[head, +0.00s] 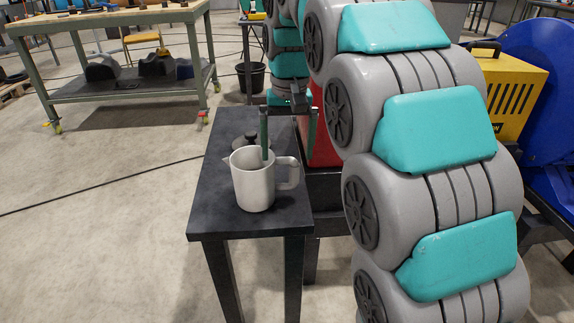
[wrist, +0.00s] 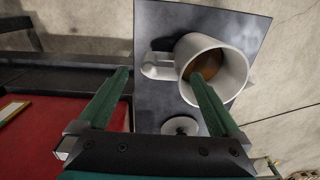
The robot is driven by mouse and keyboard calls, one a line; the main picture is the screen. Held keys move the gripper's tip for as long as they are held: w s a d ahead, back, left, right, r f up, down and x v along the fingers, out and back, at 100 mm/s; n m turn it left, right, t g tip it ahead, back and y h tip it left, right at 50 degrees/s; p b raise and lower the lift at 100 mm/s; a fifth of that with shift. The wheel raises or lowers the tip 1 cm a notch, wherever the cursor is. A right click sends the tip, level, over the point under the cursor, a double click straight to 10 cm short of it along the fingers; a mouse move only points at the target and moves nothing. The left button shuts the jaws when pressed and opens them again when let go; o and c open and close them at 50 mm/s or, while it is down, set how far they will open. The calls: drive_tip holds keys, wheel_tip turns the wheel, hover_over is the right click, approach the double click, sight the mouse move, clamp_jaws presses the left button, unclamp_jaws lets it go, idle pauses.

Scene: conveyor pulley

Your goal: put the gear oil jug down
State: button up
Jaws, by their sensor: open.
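The gear oil jug (head: 253,187), a pale grey metal pitcher, stands upright on a small black table (head: 213,215). In the wrist view the jug (wrist: 238,72) shows brown oil inside, and its handle (wrist: 155,66) points left. My gripper (head: 289,148) is open. In the wrist view my gripper (wrist: 160,75) has its green fingers apart, one overlapping the jug's mouth and the other left of the handle. The handle shows between the fingers, with no grip on it visible. Whether a finger touches the jug I cannot tell.
A small round lid-like piece with a knob (wrist: 181,126) lies on the table beside the jug. A red box (head: 322,140) stands right of the table. A green-framed workbench (head: 125,18) is at the back left, with a black bucket (head: 250,77) near it. The left floor is open.

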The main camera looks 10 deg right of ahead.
drive_tip(key=shift+r, duration=2.15)
drive_tip(key=s+d+f, duration=0.2)
drive_tip(key=s+f, duration=0.4)
drive_tip(key=s, duration=0.5)
drive_tip(key=s+d+f+g, duration=0.1)
drive_tip(key=s+d+f, duration=0.2)
drive_tip(key=s+f, duration=0.4)
drive_tip(key=s+d+f, duration=0.2)
drive_tip(key=s+f, duration=0.5)
drive_tip(key=s, duration=0.7)
drive_tip(key=shift+s+d+g, duration=0.35)
drive_tip(key=shift+d+g, duration=0.05)
